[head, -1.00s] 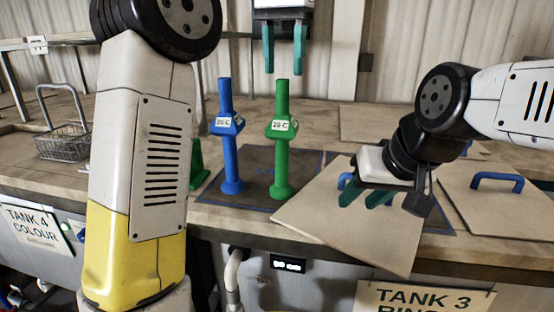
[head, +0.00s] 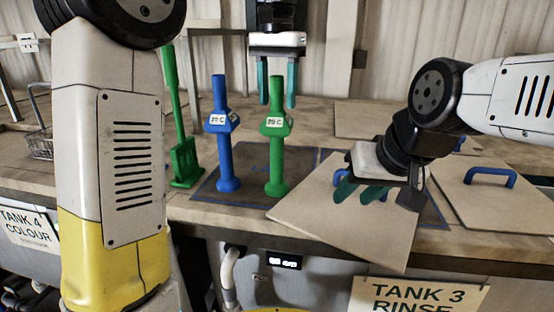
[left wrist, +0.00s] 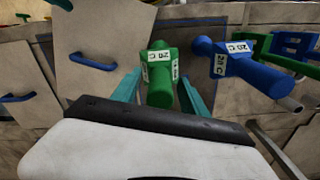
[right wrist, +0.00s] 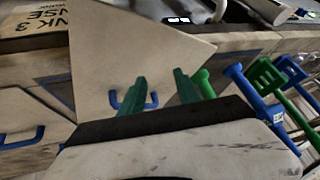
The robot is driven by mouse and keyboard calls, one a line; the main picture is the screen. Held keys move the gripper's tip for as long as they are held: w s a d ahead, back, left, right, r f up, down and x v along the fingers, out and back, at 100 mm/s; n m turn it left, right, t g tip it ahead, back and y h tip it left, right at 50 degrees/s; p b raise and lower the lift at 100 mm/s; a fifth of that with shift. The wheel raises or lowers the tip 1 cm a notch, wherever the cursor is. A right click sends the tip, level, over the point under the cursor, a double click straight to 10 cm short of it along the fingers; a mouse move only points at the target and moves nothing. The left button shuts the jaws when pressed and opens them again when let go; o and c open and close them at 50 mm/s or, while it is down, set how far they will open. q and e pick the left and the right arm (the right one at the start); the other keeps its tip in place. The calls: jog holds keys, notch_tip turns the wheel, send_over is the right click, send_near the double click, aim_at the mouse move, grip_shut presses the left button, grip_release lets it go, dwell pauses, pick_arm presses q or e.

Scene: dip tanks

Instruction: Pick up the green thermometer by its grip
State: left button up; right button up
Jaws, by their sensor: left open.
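The green thermometer (head: 277,155) stands upright on a dark mat, with a "20 C" label on its wider collar. My left gripper (head: 277,102) points down over it, open, its teal fingers either side of the thermometer's top in the head view. In the left wrist view the green thermometer (left wrist: 160,85) shows between the two spread fingers (left wrist: 158,92), with no grip on it. My right gripper (head: 362,194) is open above the tilted tan lid; its fingers also show apart in the right wrist view (right wrist: 160,90).
A blue thermometer (head: 221,150) stands close left of the green one. A green paddle-like tool (head: 185,160) stands further left. The tan lid (head: 330,225) with a blue handle (right wrist: 135,98) lies to the right. Another lid (head: 490,205) lies at far right. A wire basket (head: 40,143) is partly hidden.

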pick_arm(q)
grip_shut()
dwell(1.4)
